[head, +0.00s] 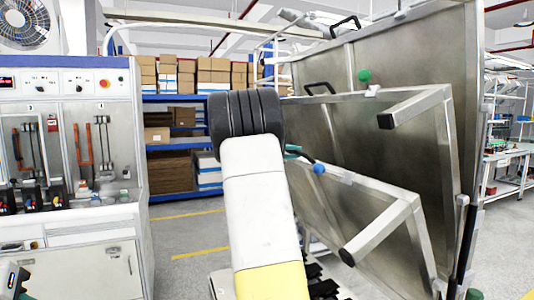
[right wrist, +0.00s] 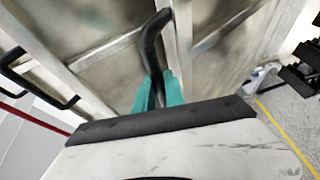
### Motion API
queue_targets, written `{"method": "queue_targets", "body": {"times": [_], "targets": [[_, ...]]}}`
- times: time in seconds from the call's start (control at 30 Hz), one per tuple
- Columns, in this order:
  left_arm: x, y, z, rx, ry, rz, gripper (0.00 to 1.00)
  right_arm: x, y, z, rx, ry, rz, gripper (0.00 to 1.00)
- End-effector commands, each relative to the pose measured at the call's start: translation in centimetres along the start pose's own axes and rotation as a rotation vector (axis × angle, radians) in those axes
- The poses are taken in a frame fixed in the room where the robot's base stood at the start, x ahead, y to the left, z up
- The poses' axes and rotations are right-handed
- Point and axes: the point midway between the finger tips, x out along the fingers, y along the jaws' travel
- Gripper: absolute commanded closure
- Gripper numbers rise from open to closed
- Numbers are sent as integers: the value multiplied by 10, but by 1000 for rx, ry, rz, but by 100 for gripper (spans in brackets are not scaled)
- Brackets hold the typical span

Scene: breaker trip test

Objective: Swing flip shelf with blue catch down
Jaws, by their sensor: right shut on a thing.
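The flip shelf with the blue catch (head: 365,215) is the lowest of several grey metal panels, tilted steeply, with a square leg sticking out. Its round blue catch (head: 319,168) is on the upper edge. My right gripper (head: 293,150) is mostly hidden behind my own white and black arm; a teal finger shows beside the blue catch. In the right wrist view its teal fingers (right wrist: 159,92) are shut on a black bar handle (right wrist: 154,48) at the panel's edge. My left gripper (head: 20,281) shows only partly at the lower left edge.
A panel with a green catch (head: 364,76) stands behind and above, and another with a black handle (head: 319,88) is between. A breaker test cabinet (head: 80,160) is at left. Blue shelving with boxes (head: 170,170) is behind. Floor (head: 190,235) between is clear.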

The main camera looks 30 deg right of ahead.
Motion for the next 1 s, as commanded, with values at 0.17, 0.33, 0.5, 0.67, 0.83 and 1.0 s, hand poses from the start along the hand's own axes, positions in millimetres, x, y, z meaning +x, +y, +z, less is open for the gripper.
{"method": "queue_targets", "body": {"times": [0.17,0.33,0.5,0.67,0.83,1.0], "targets": [[0,0,0,0,0,0,64,-4,-5,-2,-6,0,5,100],[0,0,0,0,0,0,64,-23,-22,-10,-24,2,38,100],[0,0,0,0,0,0,64,-58,-55,-25,-59,3,112,100],[0,0,0,0,0,0,64,-97,-101,-42,-100,4,206,100],[0,0,0,0,0,0,64,-136,-157,-57,-143,3,313,100],[0,0,0,0,0,0,64,-169,-214,-71,-167,2,384,100]]}}
